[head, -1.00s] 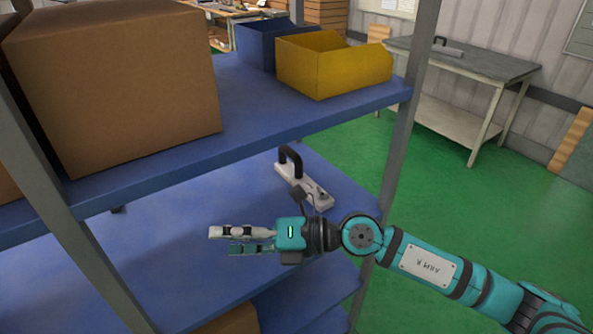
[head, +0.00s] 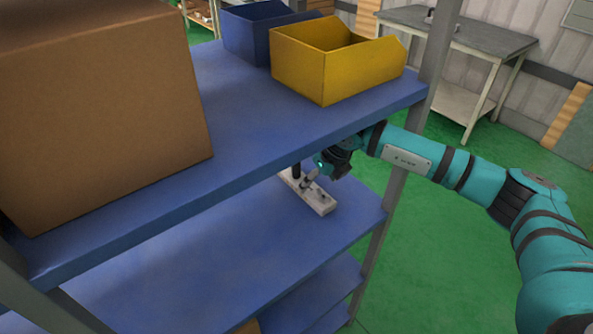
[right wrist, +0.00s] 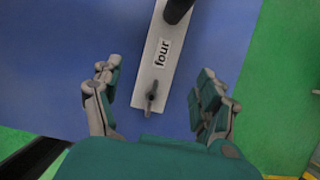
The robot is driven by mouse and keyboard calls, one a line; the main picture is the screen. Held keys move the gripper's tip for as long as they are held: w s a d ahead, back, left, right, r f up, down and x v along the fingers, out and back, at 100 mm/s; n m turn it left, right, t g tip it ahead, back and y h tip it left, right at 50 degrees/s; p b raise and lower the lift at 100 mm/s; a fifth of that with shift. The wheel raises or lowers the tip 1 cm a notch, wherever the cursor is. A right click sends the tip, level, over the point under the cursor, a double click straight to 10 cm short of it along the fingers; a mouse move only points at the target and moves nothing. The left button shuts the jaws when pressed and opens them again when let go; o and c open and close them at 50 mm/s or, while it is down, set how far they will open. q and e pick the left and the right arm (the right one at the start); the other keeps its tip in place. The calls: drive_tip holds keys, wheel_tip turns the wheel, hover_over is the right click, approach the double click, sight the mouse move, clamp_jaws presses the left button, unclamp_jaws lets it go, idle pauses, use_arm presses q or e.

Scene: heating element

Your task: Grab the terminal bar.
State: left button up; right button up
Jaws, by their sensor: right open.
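The terminal bar (head: 320,200) is a pale flat bar with a black upright handle. It lies on the middle blue shelf, partly hidden in the head view by the upper shelf and my right arm. In the right wrist view the bar (right wrist: 150,85) carries a label reading "four", a small grey knob and part of the black handle. My right gripper (right wrist: 158,70) is open above the bar, with one finger on each side of it and blue shelf showing between. In the head view my right gripper (head: 312,178) is at the bar, its fingers partly hidden. My left gripper is not in view.
The upper blue shelf (head: 245,130) overhangs the bar. It holds a large cardboard box (head: 100,110), a yellow bin (head: 325,70) and a blue bin (head: 245,35). A grey shelf post (head: 385,245) stands right of the bar. The middle shelf (head: 200,265) is clear to the left.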

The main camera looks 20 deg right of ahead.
sight(299, 173)
drive_tip(key=w, duration=0.2)
drive_tip(key=w+a+p, duration=0.1)
drive_tip(key=w+a, duration=0.1)
drive_tip(key=w, duration=0.1)
drive_tip(key=shift+w+a, duration=0.1)
drive_tip(key=shift+w, duration=0.25)
drive_tip(key=shift+w+a+f+p, duration=0.1)
drive_tip(key=shift+w+f+p, duration=0.15)
drive_tip(key=shift+f, duration=0.2)
drive_tip(key=x, duration=0.4)
drive_tip(key=shift+f+p, duration=0.15)
drive_tip(key=shift+p, duration=0.25)
drive_tip(key=c, duration=1.4)
drive_tip(key=shift+c, duration=0.3)
